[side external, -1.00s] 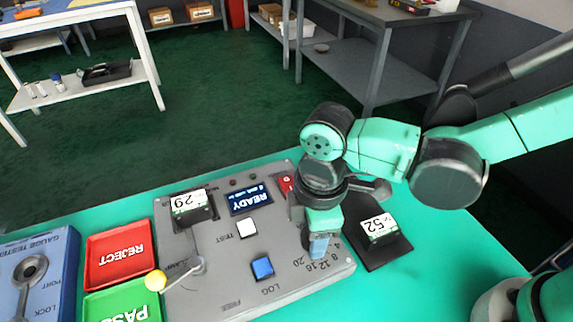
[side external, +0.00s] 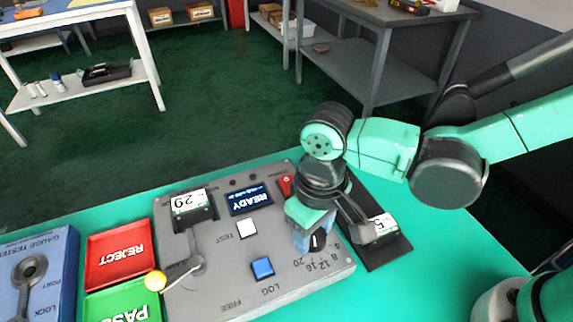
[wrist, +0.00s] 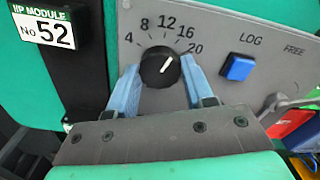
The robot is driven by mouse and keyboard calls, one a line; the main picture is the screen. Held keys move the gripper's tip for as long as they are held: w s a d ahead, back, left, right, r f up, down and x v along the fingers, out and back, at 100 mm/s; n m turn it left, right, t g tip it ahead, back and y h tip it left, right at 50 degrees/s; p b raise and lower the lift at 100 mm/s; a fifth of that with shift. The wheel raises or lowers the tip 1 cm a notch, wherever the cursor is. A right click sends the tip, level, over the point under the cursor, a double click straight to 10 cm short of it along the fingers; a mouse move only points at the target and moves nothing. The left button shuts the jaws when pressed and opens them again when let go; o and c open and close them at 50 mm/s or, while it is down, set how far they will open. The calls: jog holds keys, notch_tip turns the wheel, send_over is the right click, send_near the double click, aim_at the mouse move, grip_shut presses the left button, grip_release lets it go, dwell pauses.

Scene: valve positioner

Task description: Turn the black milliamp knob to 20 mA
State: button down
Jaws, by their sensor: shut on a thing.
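The black milliamp knob (wrist: 160,67) sits on the grey panel, between the two blue fingertips of my gripper (wrist: 160,82) in the wrist view. My gripper is shut on the knob, one finger on each side. The knob's white pointer line leans up and right, roughly toward the 16 mark, short of the 20 mark (wrist: 196,48). The scale runs 4, 8, 12, 16, 20 around the knob. In the side view my gripper (side external: 314,240) reaches down to the panel's right part, and the knob (side external: 319,240) shows partly between the fingers.
The display (side external: 249,199) reads READY. Module 52 (wrist: 52,28) lies beside the panel and module 29 (side external: 192,207) sits on it. Red (side external: 118,254) and green trays stand left.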

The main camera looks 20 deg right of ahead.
aim_at(314, 235)
jog(key=m, duration=0.4)
jog(key=shift+m, duration=1.8)
jog(key=shift+c, duration=1.7)
grip_release()
jog(key=shift+r, duration=2.85)
